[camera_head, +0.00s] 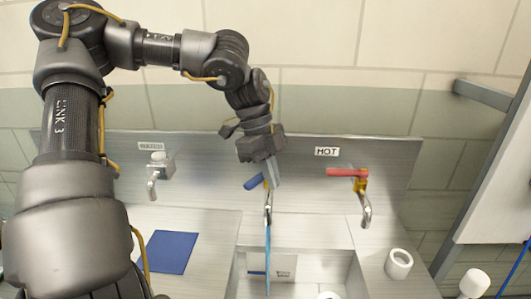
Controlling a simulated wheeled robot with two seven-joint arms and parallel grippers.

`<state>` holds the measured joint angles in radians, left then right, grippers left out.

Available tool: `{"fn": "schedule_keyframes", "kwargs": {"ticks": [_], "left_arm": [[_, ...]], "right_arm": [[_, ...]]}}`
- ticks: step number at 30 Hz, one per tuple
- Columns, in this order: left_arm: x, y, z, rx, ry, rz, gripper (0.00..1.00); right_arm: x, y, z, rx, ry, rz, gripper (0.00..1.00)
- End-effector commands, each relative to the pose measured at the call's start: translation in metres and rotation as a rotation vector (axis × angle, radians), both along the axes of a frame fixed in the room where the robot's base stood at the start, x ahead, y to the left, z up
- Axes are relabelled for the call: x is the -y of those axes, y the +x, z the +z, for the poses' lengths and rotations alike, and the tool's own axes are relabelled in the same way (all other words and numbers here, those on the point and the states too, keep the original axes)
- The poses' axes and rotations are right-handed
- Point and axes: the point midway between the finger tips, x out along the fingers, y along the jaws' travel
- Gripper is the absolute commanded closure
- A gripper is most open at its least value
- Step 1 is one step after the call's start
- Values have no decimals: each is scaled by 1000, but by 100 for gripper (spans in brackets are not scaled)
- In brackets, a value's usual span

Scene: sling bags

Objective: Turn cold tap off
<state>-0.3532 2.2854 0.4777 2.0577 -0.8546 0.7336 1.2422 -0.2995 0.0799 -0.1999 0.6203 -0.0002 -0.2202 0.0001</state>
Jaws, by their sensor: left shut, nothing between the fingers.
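The cold tap's blue lever (254,182) is on the sink's back panel, pointing left and slightly down. Its spout (267,210) hangs below, and a thin blue stream (267,255) runs down from it into the basin. My left gripper (273,172) is shut and empty, pointing down at the tap just right of the blue lever. It covers part of the tap body; I cannot tell whether it touches the lever. My right gripper is not in view.
A small tap (153,180) is on the left. A blue cloth (171,252) and a white cup-like ring (399,264) lie on the counter beside the basin.

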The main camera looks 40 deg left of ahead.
Motion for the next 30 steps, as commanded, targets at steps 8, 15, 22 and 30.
{"fn": "schedule_keyframes", "kwargs": {"ticks": [8,15,22,30], "left_arm": [[-18,-2,-15,2,-2,5,100],[-33,-4,-19,0,0,2,100],[-34,-5,-20,1,0,1,100],[-40,-10,-18,1,0,-1,100]], "right_arm": [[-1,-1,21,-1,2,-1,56],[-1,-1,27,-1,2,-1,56],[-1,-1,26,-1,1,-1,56],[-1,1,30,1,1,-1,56]]}}
